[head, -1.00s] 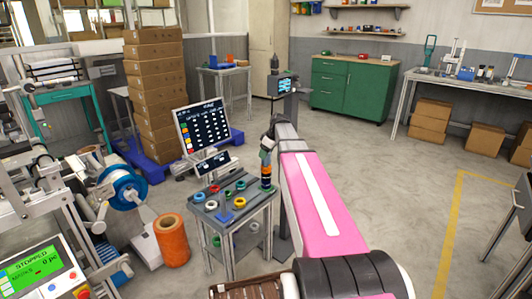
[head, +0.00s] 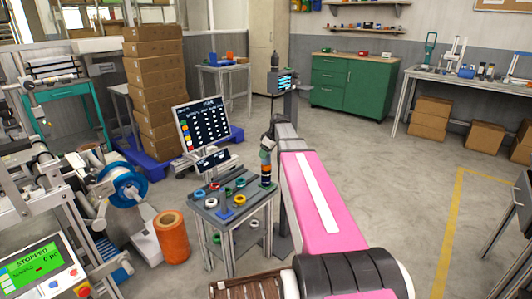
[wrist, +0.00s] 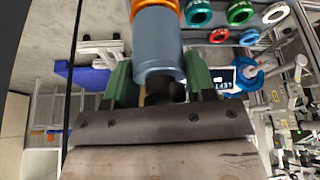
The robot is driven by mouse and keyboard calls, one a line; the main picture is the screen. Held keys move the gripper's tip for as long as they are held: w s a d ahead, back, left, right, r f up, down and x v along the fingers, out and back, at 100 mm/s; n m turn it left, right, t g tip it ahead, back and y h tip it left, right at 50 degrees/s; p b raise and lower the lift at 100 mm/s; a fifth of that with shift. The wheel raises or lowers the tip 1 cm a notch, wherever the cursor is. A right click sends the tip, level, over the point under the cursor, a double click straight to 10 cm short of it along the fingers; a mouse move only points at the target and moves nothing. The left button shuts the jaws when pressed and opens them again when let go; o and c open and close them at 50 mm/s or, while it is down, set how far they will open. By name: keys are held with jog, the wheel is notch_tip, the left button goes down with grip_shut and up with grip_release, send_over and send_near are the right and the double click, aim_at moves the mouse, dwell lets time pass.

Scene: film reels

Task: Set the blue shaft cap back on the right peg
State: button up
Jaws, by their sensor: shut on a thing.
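My gripper (head: 265,155) is over the right rear corner of the small cart. In the wrist view its green fingers (wrist: 158,68) are shut on a blue-grey cylinder, the blue shaft cap (wrist: 158,45). Beyond the cap, orange and pale bands (wrist: 155,8) line up with it. In the head view an orange band (head: 266,168) shows just under the gripper, in an upright stack at that corner. The right peg itself is hidden there, and I cannot tell whether the cap touches it. A blue base (head: 225,213) with a short blue post stands left of it.
Several coloured rings, including a yellow one (head: 240,200), lie on the cart top (head: 258,200) left of the stack. A screen (head: 202,126) stands behind the cart. An orange spool (head: 172,237) stands on the floor at its left.

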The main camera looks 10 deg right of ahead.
jog(key=o, duration=1.1)
jog(key=v, duration=1)
jog(key=shift+r, duration=0.35)
jog(key=shift+s, duration=0.1)
